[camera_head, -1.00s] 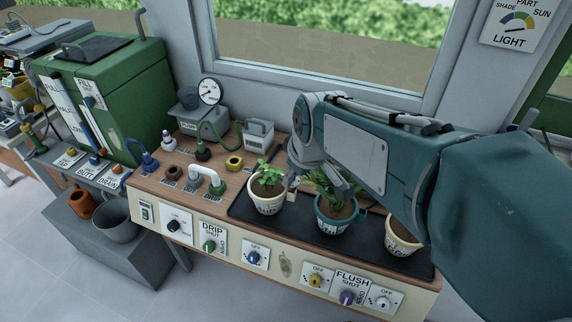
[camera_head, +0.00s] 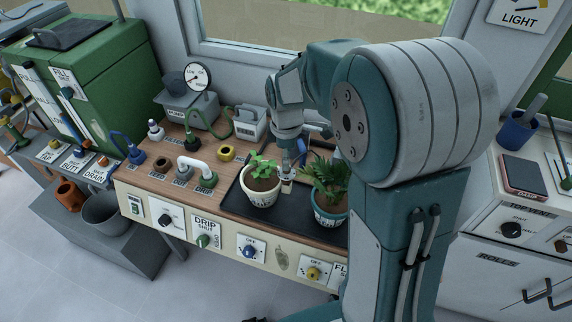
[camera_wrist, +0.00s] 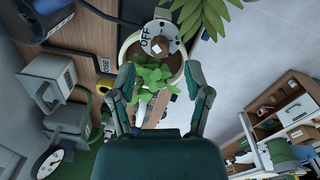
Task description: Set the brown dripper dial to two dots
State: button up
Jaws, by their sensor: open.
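In the head view a small pale dripper piece (camera_head: 287,186) stands at the right rim of the seedling pot (camera_head: 262,198). My gripper (camera_wrist: 160,80) is open and empty, its fingers either side of the seedling leaves, short of the dial. In the head view my gripper (camera_head: 290,158) points down above the dripper piece; its fingertips are small there.
A blue-green pot with a darker plant (camera_head: 331,215) stands to the right on the black tray (camera_head: 236,212). Pipe fittings, a white bent pipe (camera_head: 198,166) and a gauge (camera_head: 197,78) stand left. Dials line the front panel (camera_head: 180,222). My arm hides the tray's right side.

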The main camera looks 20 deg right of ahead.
jog(key=shift+d+f, duration=0.1)
jog(key=shift+f, duration=1.9)
grip_shut()
